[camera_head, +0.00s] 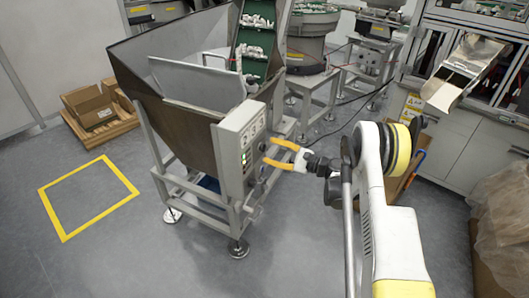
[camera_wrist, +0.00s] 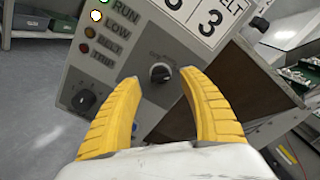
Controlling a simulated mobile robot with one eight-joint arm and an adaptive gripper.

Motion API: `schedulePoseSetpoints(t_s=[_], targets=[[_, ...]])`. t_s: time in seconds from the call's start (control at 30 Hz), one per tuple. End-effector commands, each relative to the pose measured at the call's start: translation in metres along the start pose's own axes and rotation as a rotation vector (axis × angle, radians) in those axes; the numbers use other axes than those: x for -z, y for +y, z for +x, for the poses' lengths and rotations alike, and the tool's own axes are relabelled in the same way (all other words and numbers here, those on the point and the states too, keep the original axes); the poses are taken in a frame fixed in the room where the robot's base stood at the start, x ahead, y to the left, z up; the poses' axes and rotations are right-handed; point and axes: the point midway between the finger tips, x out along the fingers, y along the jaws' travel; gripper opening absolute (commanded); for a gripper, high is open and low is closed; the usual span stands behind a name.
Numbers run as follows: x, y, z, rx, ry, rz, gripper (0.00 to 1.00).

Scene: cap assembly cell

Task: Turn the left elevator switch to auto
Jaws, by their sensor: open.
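The elevator's control box (camera_head: 238,140) is a light grey panel on the front of the hopper frame. In the wrist view the panel (camera_wrist: 140,60) looks tilted and close, with indicator lights labelled RUN, LOW, BELT and TRIP. A black rotary switch (camera_wrist: 160,73) sits between my fingertips, apart from both. Another black knob (camera_wrist: 83,100) is at the panel's lower left. The small switch lettering is too blurred to read. My gripper (camera_head: 270,152) has yellow fingers, is open and faces the panel; it also shows in the wrist view (camera_wrist: 160,85).
The steel hopper (camera_head: 180,130) stands behind the panel, with a green belt elevator (camera_head: 255,40) rising from it. Cardboard boxes (camera_head: 92,108) are at the left. A yellow floor square (camera_head: 62,236) lies on open floor. A machine cabinet (camera_head: 450,140) is at the right.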

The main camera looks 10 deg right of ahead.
Motion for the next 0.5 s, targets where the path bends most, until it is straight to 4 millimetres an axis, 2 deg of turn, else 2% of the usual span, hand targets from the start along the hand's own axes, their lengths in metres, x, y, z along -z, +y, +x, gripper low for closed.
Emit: schedulePoseSetpoints(t_s=[0.1, 0.2, 0.5], targets=[[0.001, 0.002, 0.017, -0.001, -0.001, 0.0, 0.5], [0.001, 0.0, 0.024, 0.0, 0.001, 0.0, 0.5], [0.0, -0.001, 0.027, 0.0, 0.001, -0.001, 0.5]])
